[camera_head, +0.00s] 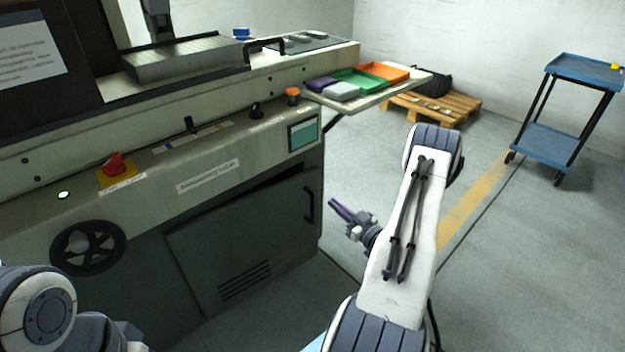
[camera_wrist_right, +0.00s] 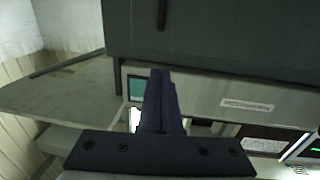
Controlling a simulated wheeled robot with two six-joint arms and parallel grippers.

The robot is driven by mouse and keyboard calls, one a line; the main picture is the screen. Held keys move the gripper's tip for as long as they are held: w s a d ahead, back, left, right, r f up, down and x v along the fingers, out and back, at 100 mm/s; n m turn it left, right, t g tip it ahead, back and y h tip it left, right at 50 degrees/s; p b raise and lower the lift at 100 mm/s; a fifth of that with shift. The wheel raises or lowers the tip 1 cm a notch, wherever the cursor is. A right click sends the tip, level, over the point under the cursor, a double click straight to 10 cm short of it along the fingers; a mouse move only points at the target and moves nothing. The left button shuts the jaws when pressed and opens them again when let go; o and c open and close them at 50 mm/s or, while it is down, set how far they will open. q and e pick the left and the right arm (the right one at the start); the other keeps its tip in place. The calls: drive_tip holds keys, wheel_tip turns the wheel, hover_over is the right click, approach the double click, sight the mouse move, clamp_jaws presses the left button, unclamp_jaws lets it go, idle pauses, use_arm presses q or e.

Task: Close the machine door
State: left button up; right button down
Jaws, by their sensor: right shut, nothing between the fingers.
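The dark grey lower cabinet door (camera_head: 240,240) of the machine has vent slots and a black vertical handle (camera_head: 309,205) near its right edge. A dark wedge-shaped gap shows along its top edge, so it looks slightly ajar. In the right wrist view, which is turned over, the door (camera_wrist_right: 230,30) fills the top, with its handle (camera_wrist_right: 162,14) near the top middle. My right gripper (camera_head: 334,204) has purple fingers, is shut and empty, and appears just right of the handle, apart from it. Its fingers (camera_wrist_right: 160,75) also show in the wrist view. My left gripper is out of view.
The control panel above has a red knob (camera_head: 114,164), a handwheel (camera_head: 88,247) and a small screen (camera_head: 303,133). A shelf with trays (camera_head: 360,77) juts out at right. A wooden pallet (camera_head: 440,107) and blue cart (camera_head: 560,145) stand behind.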

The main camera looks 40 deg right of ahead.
sight(305, 176)
drive_tip(key=w+b, duration=0.1)
drive_tip(key=w, duration=0.3)
drive_tip(key=w+b, duration=0.1)
drive_tip(key=w, duration=0.8)
drive_tip(key=shift+w+d+r+b, duration=0.1)
drive_tip(key=shift+w+d+b, duration=0.15)
drive_tip(key=shift+d+b, duration=0.15)
drive_tip(key=shift+w, duration=0.1)
